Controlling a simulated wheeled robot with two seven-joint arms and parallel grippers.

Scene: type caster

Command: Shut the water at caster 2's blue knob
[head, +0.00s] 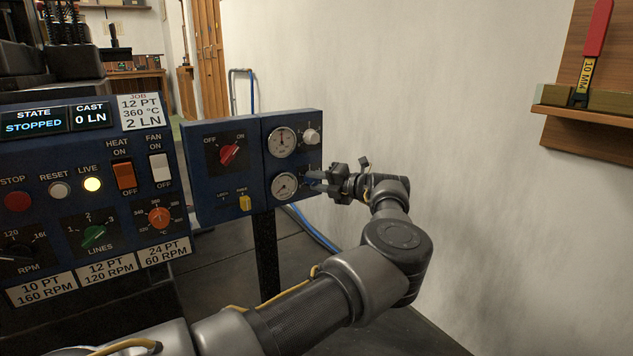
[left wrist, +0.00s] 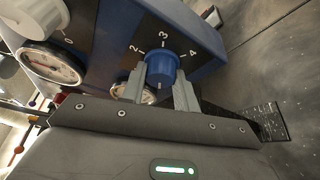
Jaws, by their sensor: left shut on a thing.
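The blue knob (left wrist: 162,66) sits on the dark dial face of a blue control box (left wrist: 210,45) with the numbers 2, 3 and 4 around it. The two grey fingers of my left gripper (left wrist: 163,85) stand on either side of the knob and are shut on it. In the head view my left gripper (head: 322,181) is at the lower right of the blue box (head: 205,180), and it mostly hides the knob. I cannot read the knob's exact setting. My right gripper is not in view.
Above the held knob is a pale knob (head: 311,136), beside two gauges (head: 283,142). A larger control panel (head: 60,150) stands left. A wall shelf (head: 585,115) is right.

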